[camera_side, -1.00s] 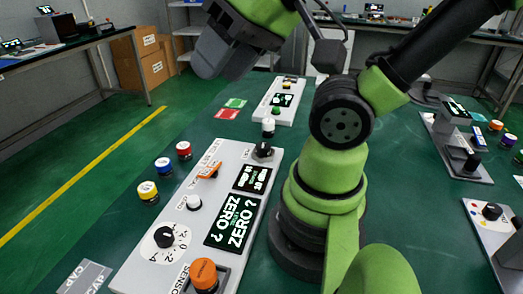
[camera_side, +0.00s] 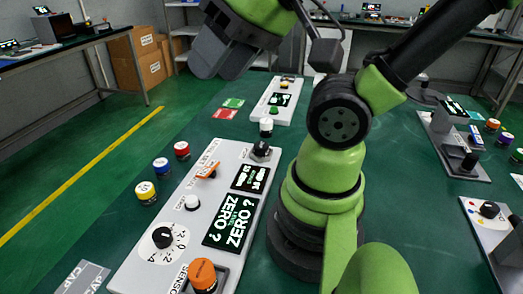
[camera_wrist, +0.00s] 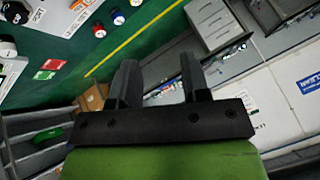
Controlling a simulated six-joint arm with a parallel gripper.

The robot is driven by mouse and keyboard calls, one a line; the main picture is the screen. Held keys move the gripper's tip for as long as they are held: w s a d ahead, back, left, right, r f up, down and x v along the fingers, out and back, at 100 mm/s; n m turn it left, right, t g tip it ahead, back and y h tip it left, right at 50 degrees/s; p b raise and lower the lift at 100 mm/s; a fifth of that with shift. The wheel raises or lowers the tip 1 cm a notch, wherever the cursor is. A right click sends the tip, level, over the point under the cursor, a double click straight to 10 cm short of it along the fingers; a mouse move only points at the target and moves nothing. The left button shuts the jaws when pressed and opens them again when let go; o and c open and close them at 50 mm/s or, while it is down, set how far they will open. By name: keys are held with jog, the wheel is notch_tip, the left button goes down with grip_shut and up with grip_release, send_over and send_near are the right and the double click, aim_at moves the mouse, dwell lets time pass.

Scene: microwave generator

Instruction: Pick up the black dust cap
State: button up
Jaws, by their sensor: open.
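My gripper (camera_side: 212,52) is raised at the top of the side view, above and beyond the bench panel. In the wrist view its two dark fingers (camera_wrist: 160,66) stand apart with nothing between them. I cannot tell for certain which thing is the black dust cap. A black knob-like piece (camera_side: 261,150) sits at the far end of the grey panel (camera_side: 140,268), and a black cylinder (camera_side: 470,161) stands on a device at the right. A grey plate marked CAP (camera_side: 86,276) lies at the lower left. My gripper touches none of these.
The panel carries a dial knob (camera_side: 162,237), an orange cap (camera_side: 202,274), an orange switch (camera_side: 208,170) and a screen (camera_side: 232,220). Yellow (camera_side: 146,193), blue (camera_side: 162,168) and red (camera_side: 182,150) caps stand beside it. A second panel (camera_side: 284,101) lies behind.

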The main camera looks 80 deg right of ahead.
jog(key=shift+o, duration=0.2)
jog(key=o, duration=0.5)
jog(key=n+g+h, duration=0.2)
jog(key=n+g, duration=0.5)
jog(key=n, duration=0.6)
send_over(261, 145)
notch_tip(261, 145, down, 17)
jog(key=f, duration=0.4)
jog(key=shift+s+a+f, duration=0.1)
jog(key=shift+s+f, duration=0.15)
jog(key=shift+f, duration=0.1)
jog(key=shift+w+f, duration=0.15)
jog(key=shift+f, duration=1.3)
jog(key=shift+w+f, duration=0.1)
jog(key=shift+f, duration=1.35)
